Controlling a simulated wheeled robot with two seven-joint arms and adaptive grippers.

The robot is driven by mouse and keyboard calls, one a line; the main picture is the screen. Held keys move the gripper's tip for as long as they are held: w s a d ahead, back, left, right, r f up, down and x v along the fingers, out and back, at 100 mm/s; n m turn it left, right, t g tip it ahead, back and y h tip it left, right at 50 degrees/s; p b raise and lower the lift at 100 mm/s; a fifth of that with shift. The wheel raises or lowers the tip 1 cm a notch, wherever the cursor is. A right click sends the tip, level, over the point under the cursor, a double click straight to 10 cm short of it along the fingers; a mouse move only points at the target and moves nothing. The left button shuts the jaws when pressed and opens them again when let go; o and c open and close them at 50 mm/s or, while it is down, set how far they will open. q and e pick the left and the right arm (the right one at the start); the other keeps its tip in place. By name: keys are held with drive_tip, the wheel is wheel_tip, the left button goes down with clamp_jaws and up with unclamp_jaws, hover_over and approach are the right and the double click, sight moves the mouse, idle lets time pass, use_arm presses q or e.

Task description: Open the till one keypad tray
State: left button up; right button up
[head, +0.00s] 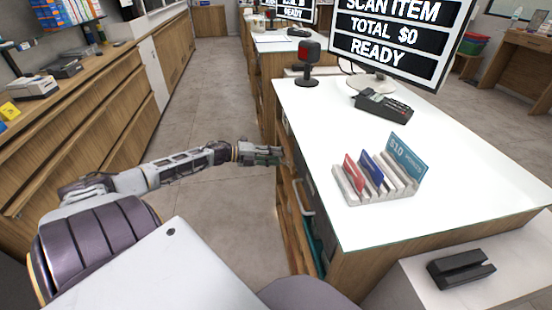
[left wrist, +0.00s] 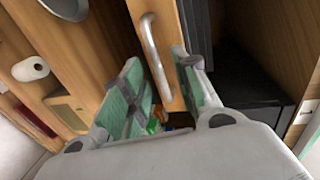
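The till counter (head: 450,190) has a white top, with a black card keypad (head: 383,105) on it below the monitor. My left gripper (head: 268,155) reaches the counter's left side, near its top edge. In the left wrist view the gripper (left wrist: 162,72) is open, its two green-padded fingers apart. A silver bar handle (left wrist: 152,48) on a wooden panel (left wrist: 172,22) shows between and beyond the fingers; I cannot tell whether they touch it. In the head view a pale handle (head: 302,197) sits on the counter's side. I cannot tell which part is the keypad tray. My right gripper is out of view.
A card rack (head: 372,185), a scanner (head: 308,65) and a monitor (head: 395,38) stand on the counter. A black device (head: 460,268) lies on the lower ledge. The aisle floor (head: 210,115) is clear; wooden drawers (head: 110,110) line its left.

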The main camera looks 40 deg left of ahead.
use_arm(q)
drive_tip(key=shift+w+d+f, duration=0.15)
drive_tip(key=shift+w+d, duration=0.15)
drive_tip(key=shift+w, duration=0.05)
clamp_jaws()
idle(0.4)
